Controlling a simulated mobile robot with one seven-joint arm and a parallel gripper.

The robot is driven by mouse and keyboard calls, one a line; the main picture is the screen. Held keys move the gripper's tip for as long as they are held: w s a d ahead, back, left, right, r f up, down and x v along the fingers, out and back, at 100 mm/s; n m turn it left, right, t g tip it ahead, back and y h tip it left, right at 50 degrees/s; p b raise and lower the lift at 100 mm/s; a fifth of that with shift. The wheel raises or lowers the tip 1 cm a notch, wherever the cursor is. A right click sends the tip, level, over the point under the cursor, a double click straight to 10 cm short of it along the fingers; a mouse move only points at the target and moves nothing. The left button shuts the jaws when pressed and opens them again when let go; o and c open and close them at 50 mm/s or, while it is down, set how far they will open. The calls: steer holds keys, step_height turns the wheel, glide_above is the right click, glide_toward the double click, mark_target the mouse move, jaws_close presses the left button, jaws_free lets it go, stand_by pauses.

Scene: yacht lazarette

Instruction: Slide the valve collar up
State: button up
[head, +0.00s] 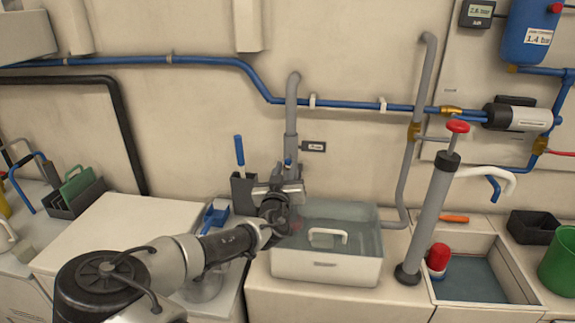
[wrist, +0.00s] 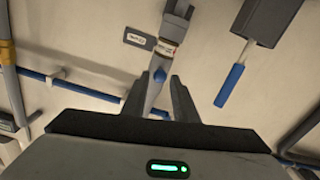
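A grey upright pipe (head: 292,100) comes down the wall, and a thicker grey sleeve (head: 291,148), which looks like the valve collar, sits around its lower part. A small blue knob shows below the sleeve in the head view, and in the wrist view the blue knob (wrist: 159,75) is on the pipe by a red-edged band (wrist: 165,48). My gripper (wrist: 158,98) is open, with the pipe showing between its two dark fingers. I cannot tell whether the fingers surround it or are short of it. In the head view my wrist hides the pipe's lower end.
A small label plate (head: 314,146) is right of the sleeve. A blue-handled tool (head: 239,150) stands in a dark holder at left. A blue pipe (head: 350,105) runs along the wall.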

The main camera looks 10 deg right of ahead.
mark_target(290, 138)
steer(key=shift+x, duration=1.45)
steer(key=shift+c, duration=0.4)
jaws_close()
steer(key=shift+r+p, duration=0.85)
steer(key=shift+r, duration=2.15)
steer(key=shift+o, duration=0.4)
jaws_free()
steer(key=shift+s, duration=0.1)
